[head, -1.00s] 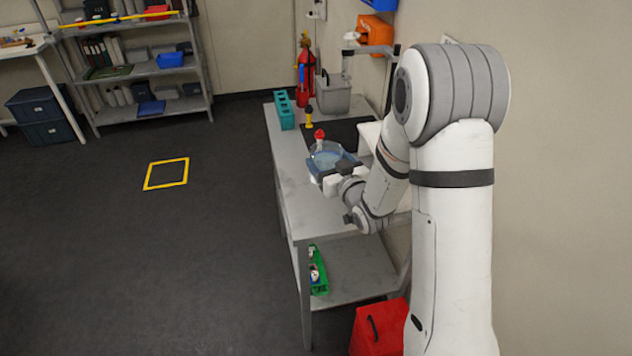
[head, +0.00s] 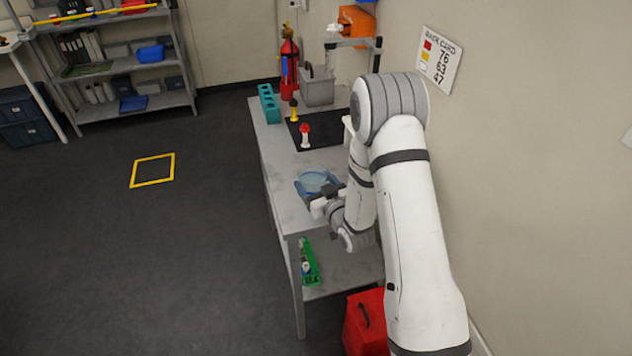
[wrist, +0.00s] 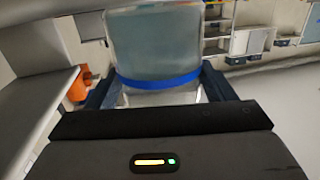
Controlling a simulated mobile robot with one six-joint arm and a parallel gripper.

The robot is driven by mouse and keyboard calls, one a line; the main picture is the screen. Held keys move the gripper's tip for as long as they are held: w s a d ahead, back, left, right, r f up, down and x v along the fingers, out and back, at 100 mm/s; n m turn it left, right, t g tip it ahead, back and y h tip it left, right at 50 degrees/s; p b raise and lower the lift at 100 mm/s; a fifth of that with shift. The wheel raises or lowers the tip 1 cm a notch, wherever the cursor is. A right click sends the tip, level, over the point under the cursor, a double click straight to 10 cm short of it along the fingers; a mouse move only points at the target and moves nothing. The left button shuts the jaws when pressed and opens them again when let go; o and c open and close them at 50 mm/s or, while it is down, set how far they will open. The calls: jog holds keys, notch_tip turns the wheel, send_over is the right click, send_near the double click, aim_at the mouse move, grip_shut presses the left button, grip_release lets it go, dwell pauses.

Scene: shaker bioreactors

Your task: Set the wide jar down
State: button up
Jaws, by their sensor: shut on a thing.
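The wide jar (head: 316,180) is clear and bluish, with a blue band that shows in the wrist view (wrist: 155,45). It is over the near half of the grey bench (head: 277,172). My gripper (head: 318,194) is shut on the jar from the near side, with a dark finger on each side of it near the blue band. In the wrist view, my gripper (wrist: 158,88) hides the jar's lowest part. I cannot tell whether the jar's base touches the bench top.
A teal rack (head: 269,104) and grey container (head: 317,88) are farther back. A green rack (head: 309,263) sits on the lower shelf.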

jog(key=shift+f, duration=0.1)
jog(key=o, duration=1.4)
jog(key=shift+c, duration=0.2)
